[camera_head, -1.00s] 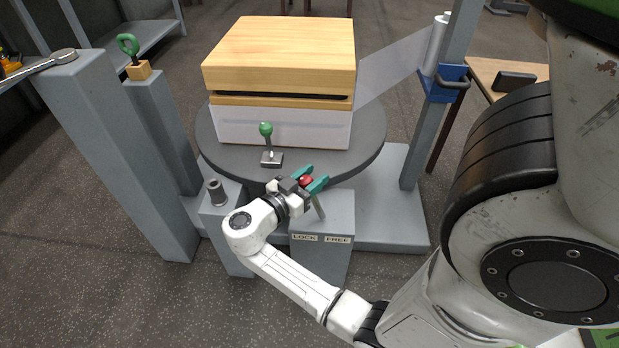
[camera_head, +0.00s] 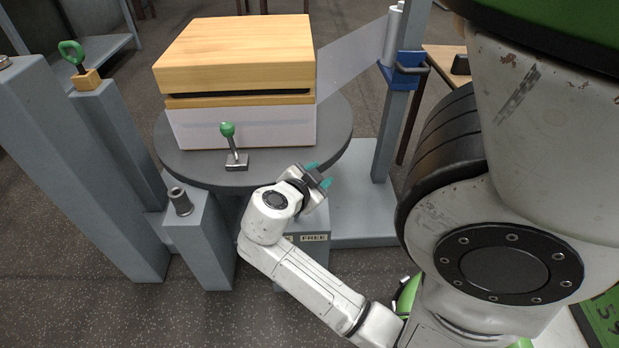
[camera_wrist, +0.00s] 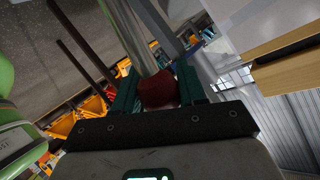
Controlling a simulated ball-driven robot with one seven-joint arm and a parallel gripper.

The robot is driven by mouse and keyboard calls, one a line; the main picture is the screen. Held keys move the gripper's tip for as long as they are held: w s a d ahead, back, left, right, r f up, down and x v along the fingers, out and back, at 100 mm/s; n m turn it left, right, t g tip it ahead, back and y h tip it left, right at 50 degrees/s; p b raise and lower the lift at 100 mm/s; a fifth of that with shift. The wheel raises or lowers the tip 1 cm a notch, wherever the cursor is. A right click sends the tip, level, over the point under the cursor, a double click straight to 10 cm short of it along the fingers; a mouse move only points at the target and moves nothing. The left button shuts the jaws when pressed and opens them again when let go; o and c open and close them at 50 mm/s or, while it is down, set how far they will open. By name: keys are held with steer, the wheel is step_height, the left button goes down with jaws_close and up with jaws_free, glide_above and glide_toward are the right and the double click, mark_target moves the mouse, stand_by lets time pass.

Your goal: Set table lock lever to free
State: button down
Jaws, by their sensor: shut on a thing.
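My gripper (camera_head: 316,174) is above the grey lever post (camera_head: 304,262) in front of the round table (camera_head: 195,172). In the wrist view its green fingers are shut on the red knob (camera_wrist: 158,90) of the lock lever. In the head view the knob and lever shaft are hidden behind my gripper and wrist. The FREE label (camera_head: 313,238) shows on the post's front, and the LOCK label beside it is mostly covered by my arm. My gripper is over the FREE side of the post.
A wood-topped box (camera_head: 235,60) stands on the round table behind a green-knobbed lever (camera_head: 229,140). A clear film (camera_head: 350,62) stretches from the box to a roll on the right post. Grey pedestals (camera_head: 188,235) stand at left.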

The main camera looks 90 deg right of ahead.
steer(key=shift+s, duration=0.25)
steer(key=c, duration=0.7)
jaws_free()
steer(key=shift+d+f, duration=0.1)
steer(key=p+v, duration=0.3)
steer(key=v, duration=0.8)
steer(key=shift+s, duration=0.15)
steer(key=shift+d, duration=0.1)
